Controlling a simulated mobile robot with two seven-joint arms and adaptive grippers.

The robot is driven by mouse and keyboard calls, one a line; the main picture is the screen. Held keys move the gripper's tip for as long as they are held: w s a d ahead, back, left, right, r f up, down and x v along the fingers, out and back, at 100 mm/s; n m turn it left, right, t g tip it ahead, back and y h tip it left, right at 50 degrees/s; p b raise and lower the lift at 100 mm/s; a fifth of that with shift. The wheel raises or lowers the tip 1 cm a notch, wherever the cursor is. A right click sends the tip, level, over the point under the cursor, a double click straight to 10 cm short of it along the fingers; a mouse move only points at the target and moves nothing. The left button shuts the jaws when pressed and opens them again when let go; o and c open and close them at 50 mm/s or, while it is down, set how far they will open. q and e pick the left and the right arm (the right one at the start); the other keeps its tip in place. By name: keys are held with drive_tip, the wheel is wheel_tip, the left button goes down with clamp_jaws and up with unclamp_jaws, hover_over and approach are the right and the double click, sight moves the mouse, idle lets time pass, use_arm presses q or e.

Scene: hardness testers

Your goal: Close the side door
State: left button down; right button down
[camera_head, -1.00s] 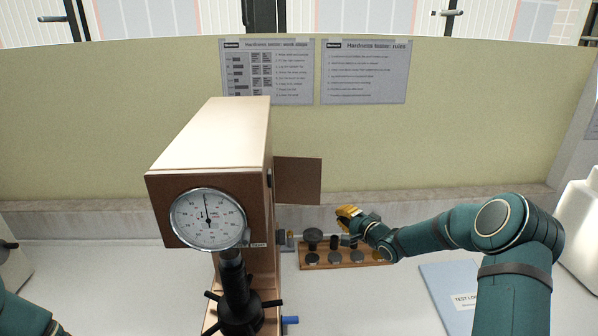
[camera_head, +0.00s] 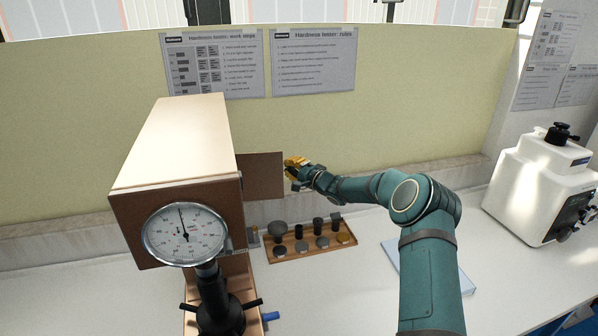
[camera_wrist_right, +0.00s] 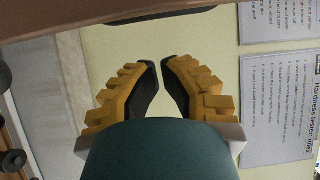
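The hardness tester (camera_head: 180,150) stands at left with a round dial gauge (camera_head: 185,234) on its front. Its side door (camera_head: 261,177), a flat brown panel, sticks out to the right from the tester's side, open. My right gripper (camera_head: 291,168) is at the door's free right edge, its yellow fingers close to it or touching; I cannot tell which. In the right wrist view my gripper's fingertips (camera_wrist_right: 160,68) nearly meet with nothing between them. A brown panel edge, likely the door (camera_wrist_right: 100,14), crosses the top there. My left gripper is out of view.
A wooden tray (camera_head: 310,246) with several dark and metal parts lies right of the tester. A blue booklet (camera_head: 392,250) lies partly under my right arm. A white machine (camera_head: 545,185) stands at far right. Posters (camera_head: 314,62) hang on the back panel.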

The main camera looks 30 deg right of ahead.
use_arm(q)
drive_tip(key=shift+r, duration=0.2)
use_arm(e)
drive_tip(key=shift+s+a, duration=0.15)
drive_tip(key=shift+a, duration=1.4)
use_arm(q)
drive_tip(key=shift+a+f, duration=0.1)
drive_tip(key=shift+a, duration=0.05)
use_arm(e)
drive_tip(key=shift+s, duration=0.1)
